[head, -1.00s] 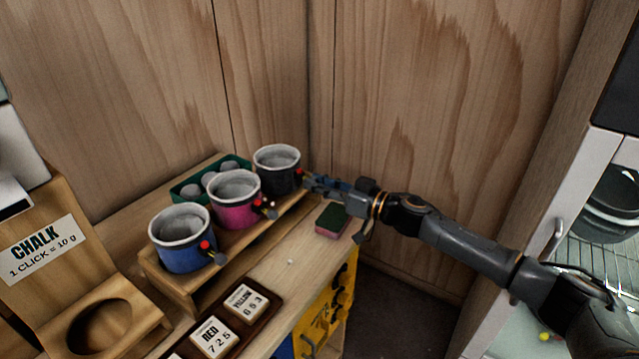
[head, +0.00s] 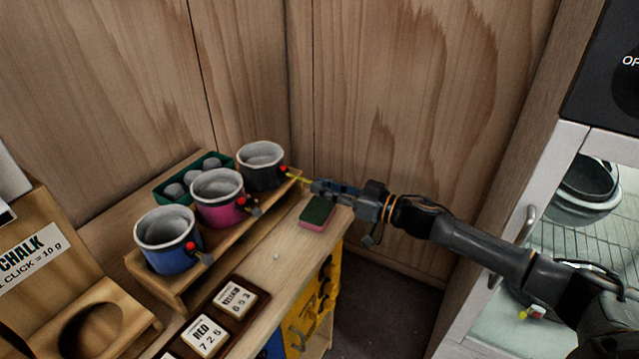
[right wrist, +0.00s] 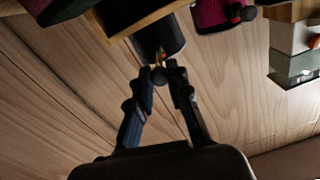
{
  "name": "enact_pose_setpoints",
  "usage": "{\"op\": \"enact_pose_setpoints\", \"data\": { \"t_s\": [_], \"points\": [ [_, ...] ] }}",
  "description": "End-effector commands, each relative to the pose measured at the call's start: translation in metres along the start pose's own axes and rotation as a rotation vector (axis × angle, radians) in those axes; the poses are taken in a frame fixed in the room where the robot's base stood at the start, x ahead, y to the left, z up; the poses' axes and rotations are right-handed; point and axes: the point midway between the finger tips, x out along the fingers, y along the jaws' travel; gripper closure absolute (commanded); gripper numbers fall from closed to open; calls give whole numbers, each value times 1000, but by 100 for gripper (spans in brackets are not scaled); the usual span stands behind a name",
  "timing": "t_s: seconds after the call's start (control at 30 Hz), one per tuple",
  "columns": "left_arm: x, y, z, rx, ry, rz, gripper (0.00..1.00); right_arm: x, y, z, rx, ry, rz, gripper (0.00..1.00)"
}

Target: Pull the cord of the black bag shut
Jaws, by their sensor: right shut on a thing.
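The black bag (head: 263,179) stands upright at the far end of a wooden rack, its white-lined mouth showing open. A red toggle (head: 283,169) sits on its right side. A thin yellow cord (head: 298,178) runs from there to my right gripper (head: 315,186), which is shut on the cord's end, apart from the bag. In the right wrist view the bag (right wrist: 160,40) is just beyond the closed fingertips (right wrist: 165,70), with the red toggle between. My left gripper is not in view.
A pink bag (head: 216,210) and a blue bag (head: 168,257) share the rack (head: 185,285). A green tray (head: 163,190) of grey balls stands behind. A green and pink sponge (head: 317,213) lies below my right gripper. A glass-fronted cabinet (head: 520,210) is at right.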

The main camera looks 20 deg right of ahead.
Motion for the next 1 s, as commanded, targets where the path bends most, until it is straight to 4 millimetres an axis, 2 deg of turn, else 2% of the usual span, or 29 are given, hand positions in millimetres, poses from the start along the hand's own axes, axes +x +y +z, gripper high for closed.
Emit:
{"op": "enact_pose_setpoints", "data": {
  "t_s": [0.13,0.17,0.27,0.67,0.77,1.0],
  "points": [
    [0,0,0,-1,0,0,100,0,0,0,0,0,-1,100],
    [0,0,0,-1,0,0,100,0,0,0,0,0,-1,77],
    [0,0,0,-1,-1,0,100,0,0,0,0,0,-1,58],
    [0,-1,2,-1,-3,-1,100,-6,1,1,2,-2,1,58],
    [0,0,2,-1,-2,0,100,-18,1,2,2,-4,2,58],
    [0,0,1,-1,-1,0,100,-62,0,3,2,-7,2,58]
  ]
}}
